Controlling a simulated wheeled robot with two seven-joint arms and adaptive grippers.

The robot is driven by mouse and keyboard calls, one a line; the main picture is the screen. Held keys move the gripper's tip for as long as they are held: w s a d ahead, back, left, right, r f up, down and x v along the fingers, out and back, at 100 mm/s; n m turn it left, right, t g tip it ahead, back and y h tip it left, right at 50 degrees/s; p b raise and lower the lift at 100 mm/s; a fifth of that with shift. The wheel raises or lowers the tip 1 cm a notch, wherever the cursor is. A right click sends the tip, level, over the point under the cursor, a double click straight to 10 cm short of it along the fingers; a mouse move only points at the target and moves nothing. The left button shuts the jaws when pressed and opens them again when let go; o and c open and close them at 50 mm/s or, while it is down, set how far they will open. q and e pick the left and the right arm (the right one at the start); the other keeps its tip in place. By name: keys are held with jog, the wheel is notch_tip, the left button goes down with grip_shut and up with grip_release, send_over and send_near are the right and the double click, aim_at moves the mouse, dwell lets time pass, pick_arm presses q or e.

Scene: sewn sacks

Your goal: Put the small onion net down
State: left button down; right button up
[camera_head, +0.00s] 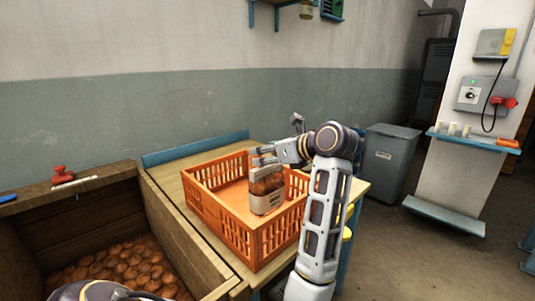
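The small onion net (266,185), brown onions with a pale label band low on it, is upright inside the outline of the orange crate (222,222). I cannot tell whether its bottom touches the crate floor. My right gripper (264,160) reaches in from the right and is shut on the top of the net. The crate stands on a wooden table and looks otherwise empty. Of my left arm only a rounded grey part shows at the bottom left edge; its gripper is out of view.
A deep wooden bin (185,240) with many loose onions (115,268) stands left of the table. A red-handled tool (60,175) lies on its back rim.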

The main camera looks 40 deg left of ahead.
pick_arm(q)
jog(key=shift+f, duration=0.15)
pick_arm(e)
jog(key=shift+r, duration=0.25)
pick_arm(q)
jog(key=c, duration=0.5)
grip_release()
pick_arm(e)
jog(key=shift+s, duration=0.1)
pick_arm(q)
jog(key=shift+r, duration=0.35)
pick_arm(e)
jog(key=shift+f, duration=0.15)
